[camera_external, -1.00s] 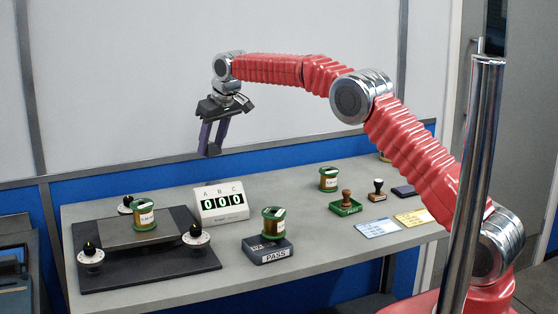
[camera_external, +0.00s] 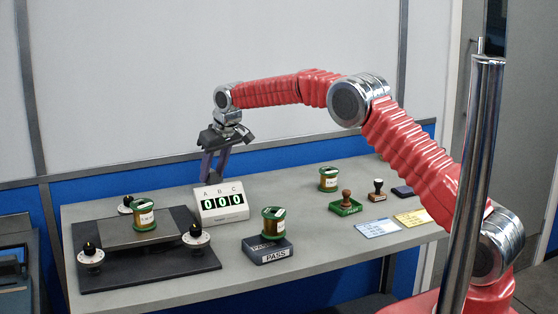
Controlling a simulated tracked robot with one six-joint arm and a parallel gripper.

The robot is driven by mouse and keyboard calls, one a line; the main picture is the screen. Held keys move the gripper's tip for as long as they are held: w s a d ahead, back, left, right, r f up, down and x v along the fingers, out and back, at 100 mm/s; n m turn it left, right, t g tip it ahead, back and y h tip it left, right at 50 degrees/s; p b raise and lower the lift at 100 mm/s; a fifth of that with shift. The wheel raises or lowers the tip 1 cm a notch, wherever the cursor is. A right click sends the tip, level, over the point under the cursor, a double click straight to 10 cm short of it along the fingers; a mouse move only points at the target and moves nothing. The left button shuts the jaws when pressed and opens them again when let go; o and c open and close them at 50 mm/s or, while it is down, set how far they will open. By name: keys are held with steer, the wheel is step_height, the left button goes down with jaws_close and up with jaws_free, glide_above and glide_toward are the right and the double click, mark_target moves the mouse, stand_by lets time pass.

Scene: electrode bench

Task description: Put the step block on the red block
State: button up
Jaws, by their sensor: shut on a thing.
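My gripper (camera_external: 212,177) points down just behind and above the white A B C counter (camera_external: 221,203), which reads 000. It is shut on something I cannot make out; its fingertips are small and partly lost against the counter. I see nothing that I can tell as a step block or a red block. A green-capped amber jar (camera_external: 273,221) stands on a dark PASS block (camera_external: 267,250) at the front middle. A similar jar (camera_external: 144,215) stands on the dark plate fixture (camera_external: 150,262) at the left, and a third jar (camera_external: 328,179) stands at the back right.
Black-topped knobs (camera_external: 90,256) and (camera_external: 196,236) stand on the left fixture. A green stamp pad (camera_external: 345,207) with a stamp, another stamp (camera_external: 378,190), a blue card (camera_external: 378,228) and a yellow card (camera_external: 413,217) lie at the right. The grey bench (camera_external: 330,248) is bare at the front right.

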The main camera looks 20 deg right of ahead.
steer(key=shift+f, duration=0.3)
steer(key=o, duration=1.3)
steer(key=shift+f, duration=0.1)
steer(key=v, duration=1.2)
steer(key=shift+s, duration=0.1)
steer(key=shift+d, duration=0.1)
